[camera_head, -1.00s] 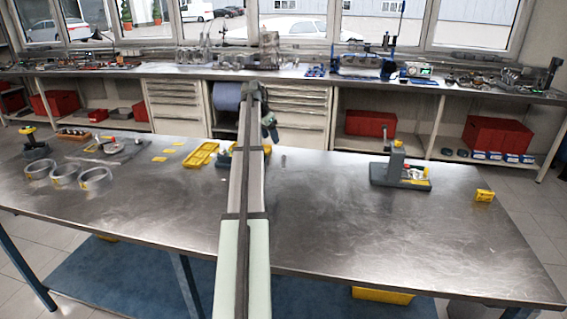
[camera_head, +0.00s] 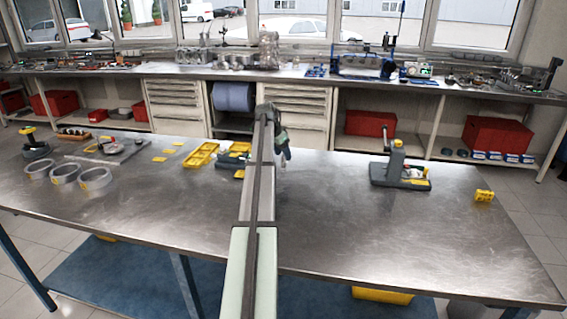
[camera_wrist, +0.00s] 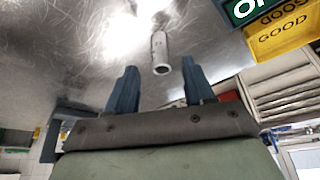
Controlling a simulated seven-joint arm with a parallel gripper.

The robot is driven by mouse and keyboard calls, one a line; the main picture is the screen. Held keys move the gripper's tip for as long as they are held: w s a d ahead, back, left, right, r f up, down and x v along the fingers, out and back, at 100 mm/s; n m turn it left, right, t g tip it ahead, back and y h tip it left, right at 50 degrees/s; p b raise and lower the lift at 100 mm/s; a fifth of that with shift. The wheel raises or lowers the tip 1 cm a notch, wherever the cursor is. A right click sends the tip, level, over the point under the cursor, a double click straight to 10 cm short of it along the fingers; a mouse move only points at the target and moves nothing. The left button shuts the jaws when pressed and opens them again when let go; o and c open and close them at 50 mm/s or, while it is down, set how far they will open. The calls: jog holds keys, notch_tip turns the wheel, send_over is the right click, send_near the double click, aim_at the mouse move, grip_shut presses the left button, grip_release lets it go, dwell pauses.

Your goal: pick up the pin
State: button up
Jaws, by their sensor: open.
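The pin is a small, light metal hollow cylinder (camera_wrist: 160,53) on the steel table, seen in the wrist view with its open end toward me. My gripper (camera_wrist: 160,72) is open, with its two blue fingers apart on either side of the pin's near end in that picture. No contact between the fingers and the pin shows. In the head view my gripper (camera_head: 284,156) is low over the middle of the table and largely hides the pin.
Yellow trays (camera_head: 201,155) lie left of my arm; a yellow GOOD bin (camera_wrist: 285,38) shows in the wrist view. Metal rings (camera_head: 95,180) are at left. The table between is clear.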

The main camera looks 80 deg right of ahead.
aim_at(283, 161)
jog(key=x, duration=0.5)
jog(key=shift+w, duration=0.1)
jog(key=shift+r, duration=0.1)
jog(key=shift+c, duration=0.2)
grip_shut()
